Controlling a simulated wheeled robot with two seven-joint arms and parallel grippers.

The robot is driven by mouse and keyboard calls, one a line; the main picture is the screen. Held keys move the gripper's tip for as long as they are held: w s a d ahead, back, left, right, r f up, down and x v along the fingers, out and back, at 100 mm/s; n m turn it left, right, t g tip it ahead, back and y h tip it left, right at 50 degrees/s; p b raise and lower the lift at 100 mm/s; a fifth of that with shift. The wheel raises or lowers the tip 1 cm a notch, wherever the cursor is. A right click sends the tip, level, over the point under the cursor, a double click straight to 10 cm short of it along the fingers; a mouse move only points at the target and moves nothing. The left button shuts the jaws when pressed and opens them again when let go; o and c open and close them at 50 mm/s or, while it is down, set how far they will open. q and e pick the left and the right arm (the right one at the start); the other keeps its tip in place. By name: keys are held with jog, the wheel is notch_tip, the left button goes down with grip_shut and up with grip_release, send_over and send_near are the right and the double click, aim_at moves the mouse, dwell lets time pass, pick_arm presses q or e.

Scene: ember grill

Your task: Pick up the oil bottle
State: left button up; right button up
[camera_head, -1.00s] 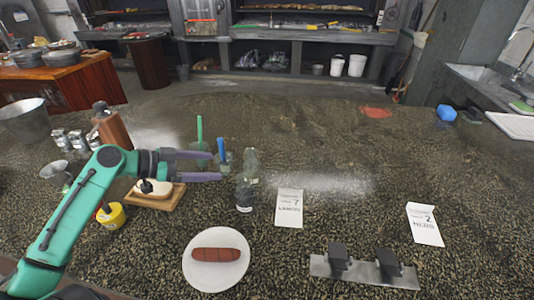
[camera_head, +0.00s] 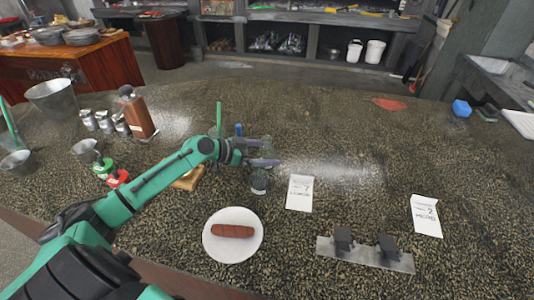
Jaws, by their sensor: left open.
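A clear bottle (camera_head: 259,183), which looks like the oil bottle, stands on the dark speckled counter behind the plate. My left gripper (camera_head: 264,152) is open, with its two purple-grey fingers pointing right at the bottle's upper part. The fingers overlap the bottle in the picture and hide some of it. I cannot tell whether they touch it. My right gripper is not in view.
A white plate (camera_head: 213,247) with a sausage (camera_head: 232,231) is in front. Two cards (camera_head: 300,193) (camera_head: 426,215) and a metal holder (camera_head: 365,256) lie to the right. The far middle counter is clear.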

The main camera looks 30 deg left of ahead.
pick_arm(q)
jog(key=shift+w+f, duration=0.1)
grip_shut()
dwell(0.3)
